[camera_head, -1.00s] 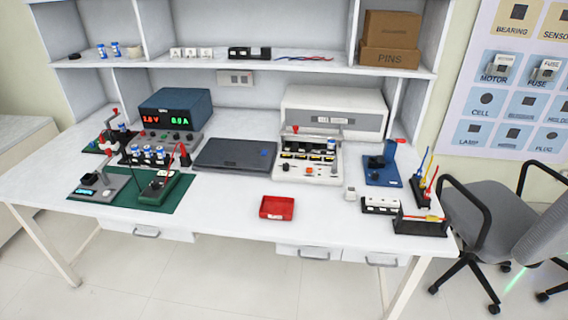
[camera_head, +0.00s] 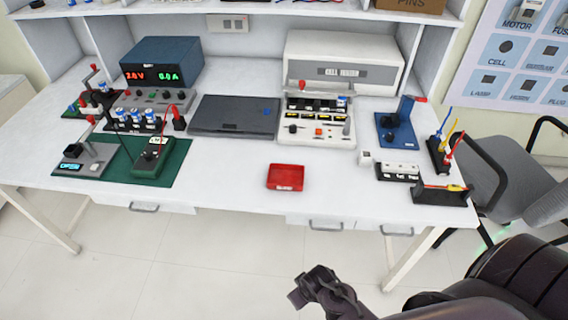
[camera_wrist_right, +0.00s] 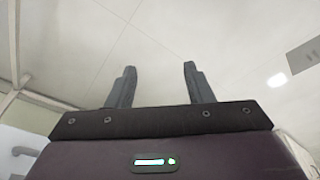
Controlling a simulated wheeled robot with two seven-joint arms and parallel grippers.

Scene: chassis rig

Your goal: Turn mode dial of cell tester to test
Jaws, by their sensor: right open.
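The cell tester appears to be the white unit (camera_head: 345,63) with a small display, at the back right of the bench. Its front panel (camera_head: 306,140) carries several cell slots, a red-topped lever (camera_head: 302,86), an orange button (camera_head: 318,132) and a small dark knob (camera_head: 293,128). I cannot tell which control is the mode dial, nor read its setting. My right gripper (camera_head: 303,293) is in front of the bench, below its front edge and well apart from the tester. In the right wrist view its two fingers (camera_wrist_right: 158,85) are apart with nothing between them.
A red tray (camera_head: 285,177) lies on the bench in front of the tester. A dark flat case (camera_head: 235,115) is left of it, and a blue fixture (camera_head: 396,128) right of it. A power supply (camera_head: 162,66) stands at left. A chair (camera_head: 498,178) is at right.

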